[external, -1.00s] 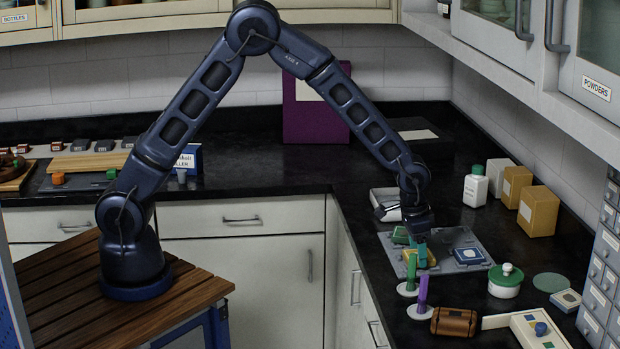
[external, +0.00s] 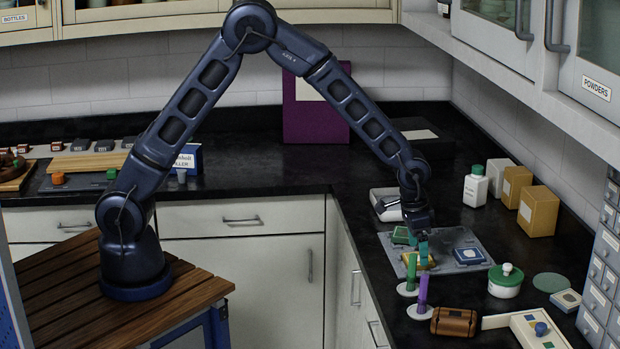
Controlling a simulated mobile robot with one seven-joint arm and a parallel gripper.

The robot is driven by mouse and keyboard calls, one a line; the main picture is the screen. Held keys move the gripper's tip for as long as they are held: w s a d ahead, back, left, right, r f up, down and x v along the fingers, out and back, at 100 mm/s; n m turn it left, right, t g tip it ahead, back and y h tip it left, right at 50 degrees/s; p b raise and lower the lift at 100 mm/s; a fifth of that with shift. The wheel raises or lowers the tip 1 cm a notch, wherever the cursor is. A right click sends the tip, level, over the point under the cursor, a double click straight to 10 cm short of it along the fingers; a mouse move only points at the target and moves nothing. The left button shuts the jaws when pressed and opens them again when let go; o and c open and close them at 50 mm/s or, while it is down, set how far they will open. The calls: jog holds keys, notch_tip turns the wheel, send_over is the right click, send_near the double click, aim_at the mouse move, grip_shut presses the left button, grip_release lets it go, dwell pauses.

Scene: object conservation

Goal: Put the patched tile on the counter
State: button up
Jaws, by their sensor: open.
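Several tiles lie on a grey mat (external: 487,243) on the black counter (external: 345,180). A dark blue tile with a pale patch (external: 469,256) is on its right part. A yellow tile (external: 411,261) lies at its left front, partly hidden by my gripper and a green post. A green tile (external: 400,235) lies behind it. I cannot tell for certain which one is called the patched tile. My gripper (external: 423,255), with teal fingers, is open and points down over the yellow tile. I cannot tell whether the fingers touch it.
A green post (external: 411,272) and a purple post (external: 422,294) on white bases stand just in front. A brown case (external: 454,321) and green-lidded jar (external: 505,281) stand nearby. Boxes (external: 538,211) and a white bottle (external: 475,187) line the wall. Bare counter shows left of the mat.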

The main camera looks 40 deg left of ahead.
notch_tip(320, 180, up, 11)
jog(key=s+a, duration=0.1)
jog(key=s+a+r+n+t, duration=0.1)
jog(key=a+r, duration=0.5)
jog(key=a, duration=0.5)
jog(key=a+r+n, duration=0.2)
jog(key=a+r, duration=0.3)
jog(key=a, duration=0.6)
jog(key=s+a+r+n+t, duration=0.1)
jog(key=a+r, duration=0.5)
jog(key=a, duration=0.5)
jog(key=s+a+n+t+y, duration=0.1)
jog(key=s+a+n, duration=0.4)
jog(key=s+a, duration=1.4)
jog(key=shift+a+r, duration=0.2)
jog(key=shift+a, duration=0.85)
jog(key=shift+s, duration=0.1)
